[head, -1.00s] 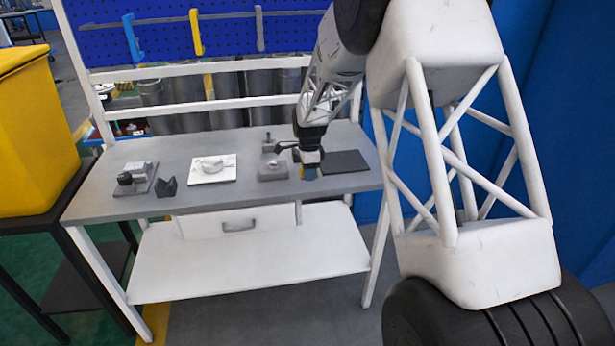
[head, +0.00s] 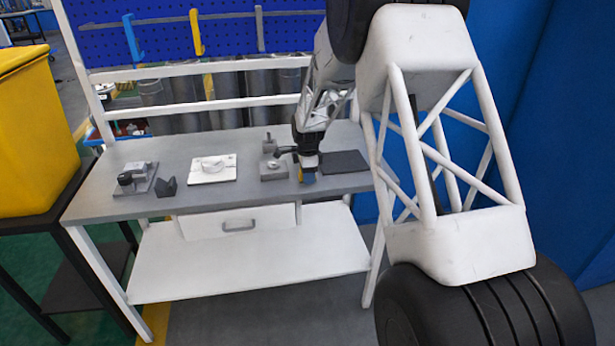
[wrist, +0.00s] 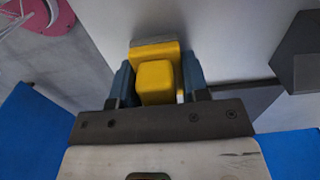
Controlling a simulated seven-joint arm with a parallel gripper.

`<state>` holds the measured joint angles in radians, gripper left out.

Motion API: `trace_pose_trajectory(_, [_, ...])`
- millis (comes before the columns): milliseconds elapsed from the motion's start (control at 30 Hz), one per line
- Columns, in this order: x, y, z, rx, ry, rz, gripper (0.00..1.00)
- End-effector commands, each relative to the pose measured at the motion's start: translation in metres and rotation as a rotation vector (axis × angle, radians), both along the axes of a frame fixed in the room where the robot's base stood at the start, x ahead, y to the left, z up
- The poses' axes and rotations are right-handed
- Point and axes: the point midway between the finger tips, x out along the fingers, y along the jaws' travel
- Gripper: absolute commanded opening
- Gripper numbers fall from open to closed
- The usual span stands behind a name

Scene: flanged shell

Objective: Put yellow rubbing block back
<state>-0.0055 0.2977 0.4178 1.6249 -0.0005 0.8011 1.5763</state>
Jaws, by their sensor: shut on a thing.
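The yellow rubbing block (wrist: 156,82) sits between the two blue-grey fingers of my gripper (wrist: 157,88) in the wrist view. The fingers are shut on it, one on each side. A grey edge shows just beyond the block. In the head view my gripper (head: 307,176) points down over the right part of the bench top, between a grey block and a dark flat mat. The yellow block is mostly hidden there; I cannot tell whether it touches the bench.
The grey bench (head: 130,206) holds a dark mat (head: 345,161) right of my gripper and a grey block (head: 273,170) left of it. Further left are a white plate (head: 205,178), a dark angled piece (head: 167,187) and a grey fixture (head: 136,180). Bare bench lies between them.

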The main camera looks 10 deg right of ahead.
Motion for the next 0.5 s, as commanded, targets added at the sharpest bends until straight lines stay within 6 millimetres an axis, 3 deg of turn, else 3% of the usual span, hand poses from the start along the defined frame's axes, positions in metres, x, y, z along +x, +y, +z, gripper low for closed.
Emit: trace_pose_trajectory(500, [0.0,0.0,-0.0089,0.0,0.0,0.0,0.12])
